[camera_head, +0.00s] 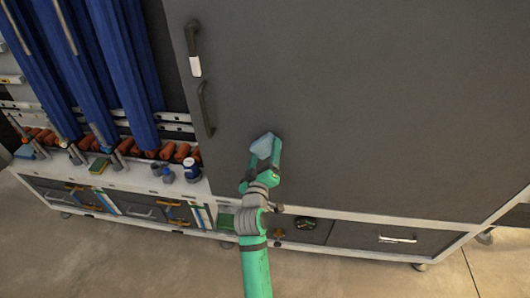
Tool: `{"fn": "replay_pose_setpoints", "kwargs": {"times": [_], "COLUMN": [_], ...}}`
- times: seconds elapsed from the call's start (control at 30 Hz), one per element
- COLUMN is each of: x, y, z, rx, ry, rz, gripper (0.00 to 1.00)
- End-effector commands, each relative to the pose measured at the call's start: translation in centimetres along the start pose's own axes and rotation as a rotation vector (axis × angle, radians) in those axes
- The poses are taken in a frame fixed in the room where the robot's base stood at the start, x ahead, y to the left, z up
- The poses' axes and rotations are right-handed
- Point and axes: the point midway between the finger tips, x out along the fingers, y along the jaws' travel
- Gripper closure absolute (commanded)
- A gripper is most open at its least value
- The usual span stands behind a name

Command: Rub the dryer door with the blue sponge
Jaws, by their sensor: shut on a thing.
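The dryer door (370,110) is a large flat dark grey panel that fills the middle and right of the view. My gripper (264,153), at the end of my green arm, is shut on the light blue sponge (264,143). The sponge is at the lower left part of the door, below the dark handle. It appears close to or against the panel, but I cannot tell from this angle whether it touches. The gripper fingers hide part of the sponge.
Two handles, one with a white lower end (193,50) and one dark (205,108), stick out at the door's left edge. Blue rolls (105,70) hang at left above a shelf with orange items and a bottle (191,170). Drawers (400,240) run below. The floor (110,260) in front is clear.

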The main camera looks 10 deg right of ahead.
Motion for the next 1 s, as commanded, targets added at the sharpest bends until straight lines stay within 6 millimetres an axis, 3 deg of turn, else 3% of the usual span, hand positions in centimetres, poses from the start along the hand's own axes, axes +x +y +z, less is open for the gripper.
{"fn": "replay_pose_setpoints", "kwargs": {"times": [0.6, 1.0], "x": [-5.2, -5.8], "y": [0.0, 0.0], "z": [0.1, 0.1], "rx": [0.000, -0.001], "ry": [-0.001, -0.001], "rz": [0.000, 0.000], "gripper": [0.48, 0.48]}}
